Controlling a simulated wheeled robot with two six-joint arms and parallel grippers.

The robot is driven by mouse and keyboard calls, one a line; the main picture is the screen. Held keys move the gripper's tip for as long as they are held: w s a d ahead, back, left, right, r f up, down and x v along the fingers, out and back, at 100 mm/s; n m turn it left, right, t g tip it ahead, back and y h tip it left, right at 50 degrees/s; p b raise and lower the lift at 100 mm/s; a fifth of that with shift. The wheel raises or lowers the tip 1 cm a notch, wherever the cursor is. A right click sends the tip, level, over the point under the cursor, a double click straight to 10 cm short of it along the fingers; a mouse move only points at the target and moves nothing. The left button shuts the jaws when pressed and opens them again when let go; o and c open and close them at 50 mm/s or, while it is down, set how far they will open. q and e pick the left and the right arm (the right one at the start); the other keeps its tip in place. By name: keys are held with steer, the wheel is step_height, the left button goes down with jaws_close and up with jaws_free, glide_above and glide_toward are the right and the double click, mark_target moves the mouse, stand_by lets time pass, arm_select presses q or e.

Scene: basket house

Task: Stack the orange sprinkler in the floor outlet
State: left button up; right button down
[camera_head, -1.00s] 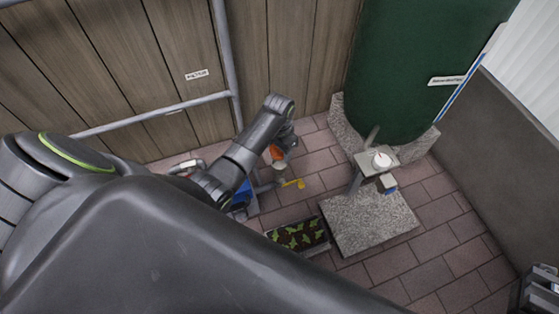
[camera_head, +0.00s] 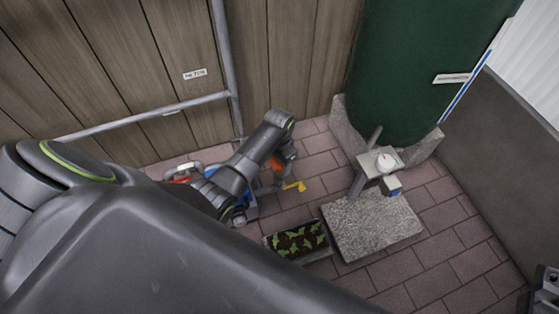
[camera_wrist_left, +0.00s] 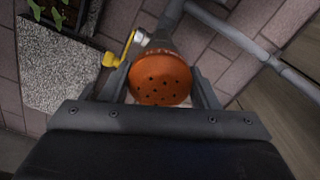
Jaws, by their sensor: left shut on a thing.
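The orange sprinkler (camera_head: 284,161) is a round, perforated head. It is between the fingers of my left gripper (camera_wrist_left: 160,88), which is shut on it. In the left wrist view the sprinkler (camera_wrist_left: 160,80) faces the camera with its holes. A grey pipe fitting with a yellow lever (camera_head: 295,186) stands low by the wall, probably the floor outlet. In the left wrist view the fitting (camera_wrist_left: 158,42) shows just beyond the sprinkler, with its yellow lever (camera_wrist_left: 120,50) to the left. Whether sprinkler and fitting touch is hidden. My right gripper (camera_head: 542,292) is cut off at the lower right edge.
A planter (camera_head: 272,255) with seedlings and a stone slab (camera_head: 372,240) lie in front. A tap stand (camera_head: 365,172) rises from the slab near a green tank (camera_head: 425,70). Blue and red items (camera_head: 190,172) sit left of my wrist. A grey pipe (camera_head: 150,120) runs along the wooden wall.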

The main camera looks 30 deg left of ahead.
arm_select(q)
steer(key=shift+f, duration=0.15)
steer(key=o, duration=1)
